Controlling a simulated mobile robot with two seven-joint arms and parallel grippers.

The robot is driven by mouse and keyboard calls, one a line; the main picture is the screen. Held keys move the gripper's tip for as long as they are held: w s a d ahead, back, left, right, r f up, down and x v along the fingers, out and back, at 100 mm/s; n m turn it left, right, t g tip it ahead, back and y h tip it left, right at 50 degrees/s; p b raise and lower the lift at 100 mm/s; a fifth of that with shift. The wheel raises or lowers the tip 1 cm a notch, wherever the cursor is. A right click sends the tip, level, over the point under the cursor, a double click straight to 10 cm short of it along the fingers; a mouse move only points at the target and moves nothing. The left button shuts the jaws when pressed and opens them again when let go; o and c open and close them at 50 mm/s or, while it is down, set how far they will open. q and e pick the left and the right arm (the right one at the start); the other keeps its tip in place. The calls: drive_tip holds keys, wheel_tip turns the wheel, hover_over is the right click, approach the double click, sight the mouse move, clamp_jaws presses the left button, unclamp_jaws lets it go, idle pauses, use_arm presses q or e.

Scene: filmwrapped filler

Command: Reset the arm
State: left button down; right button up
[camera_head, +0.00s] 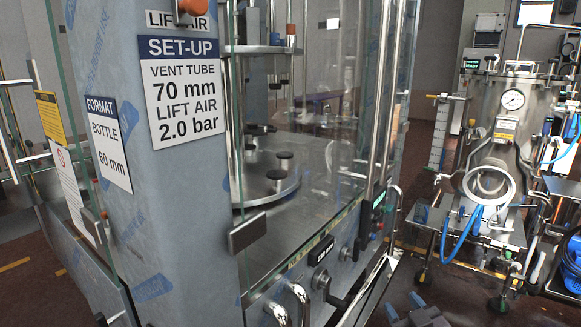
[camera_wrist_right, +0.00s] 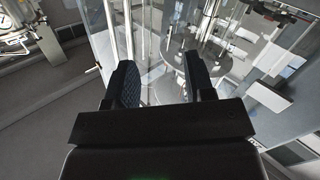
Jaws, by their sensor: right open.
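My right gripper (camera_head: 404,306) shows at the bottom edge of the head view, to the right of the filler machine's front corner. Its two dark fingers stand apart. In the right wrist view the open gripper (camera_wrist_right: 162,80) has nothing between its fingers, and the machine's glass and round platform (camera_wrist_right: 190,95) lie beyond them. Most of the right arm is out of the picture. My left gripper shows in neither view.
The film-wrapped filler column (camera_head: 175,200) fills the left, with a SET-UP sign (camera_head: 183,90) and glass panels (camera_head: 325,130). Handles (camera_head: 300,298) stick out of its front. A steel tank on a wheeled cart (camera_head: 490,150) stands right. Dark floor shows between them.

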drive_tip(key=s+d+f+m+g+h, duration=0.1)
drive_tip(key=s+d+f+m+g, duration=0.1)
drive_tip(key=s+f, duration=0.8)
drive_tip(key=s+d+f+m+g+h, duration=0.2)
drive_tip(key=s+f+g, duration=0.2)
drive_tip(key=s+f, duration=0.7)
drive_tip(key=s, duration=0.3)
drive_tip(key=shift+s+d+f, duration=0.15)
drive_tip(key=shift+d+f, duration=0.05)
drive_tip(key=shift+f, duration=0.05)
